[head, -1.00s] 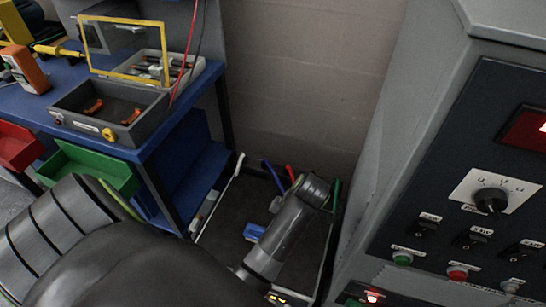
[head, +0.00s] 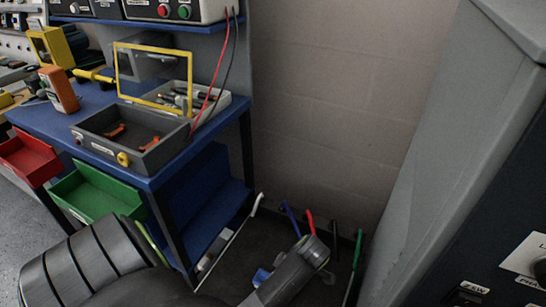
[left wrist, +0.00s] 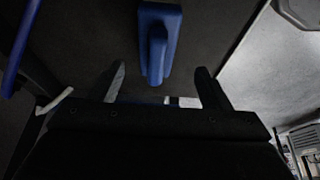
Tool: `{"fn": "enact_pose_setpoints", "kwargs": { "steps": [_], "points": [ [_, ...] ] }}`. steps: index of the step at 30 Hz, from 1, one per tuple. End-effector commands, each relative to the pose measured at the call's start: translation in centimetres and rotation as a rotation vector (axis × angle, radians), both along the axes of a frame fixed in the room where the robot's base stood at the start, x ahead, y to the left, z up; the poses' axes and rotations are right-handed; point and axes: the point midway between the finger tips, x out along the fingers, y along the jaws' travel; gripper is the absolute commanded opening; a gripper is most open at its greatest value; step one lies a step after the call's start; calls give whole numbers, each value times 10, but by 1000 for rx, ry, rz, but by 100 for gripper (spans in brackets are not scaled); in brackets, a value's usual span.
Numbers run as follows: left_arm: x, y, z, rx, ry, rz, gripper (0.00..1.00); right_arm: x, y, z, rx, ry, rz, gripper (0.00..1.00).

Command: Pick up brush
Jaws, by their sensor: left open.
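The brush appears to be the blue piece with a raised blue grip (left wrist: 157,42), seen at the top centre of the left wrist view on a dark surface. In the head view a small blue part of it (head: 262,277) shows low in the dark floor area, partly hidden by my left arm. My left gripper (left wrist: 160,86) is open, with its two fingers apart and nothing held between them. The brush lies beyond the fingertips, roughly in line with the gap. My left gripper's fingers are hidden in the head view. My right gripper is not in view.
A blue workbench (head: 150,183) with a grey tray (head: 130,140) and open green drawer (head: 95,193) stands left. A grey cabinet (head: 440,180) stands right. Blue, red (head: 310,222) and green (head: 357,250) rods stand near the wall. A white-tipped rail (head: 232,238) edges the dark area.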

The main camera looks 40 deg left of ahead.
Motion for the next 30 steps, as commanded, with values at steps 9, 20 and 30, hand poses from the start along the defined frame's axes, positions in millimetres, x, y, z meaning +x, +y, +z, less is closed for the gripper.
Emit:
{"fn": "enact_pose_setpoints", "kwargs": {
  "steps": [9, 20, 30],
  "points": [
    [-2, 15, -23, 2, 3, 1, 71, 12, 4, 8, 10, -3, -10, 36],
    [-5, 26, -49, -1, 1, -1, 71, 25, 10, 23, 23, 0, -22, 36],
    [-5, 26, -49, -1, 0, 0, 54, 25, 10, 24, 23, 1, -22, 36]
  ]
}}
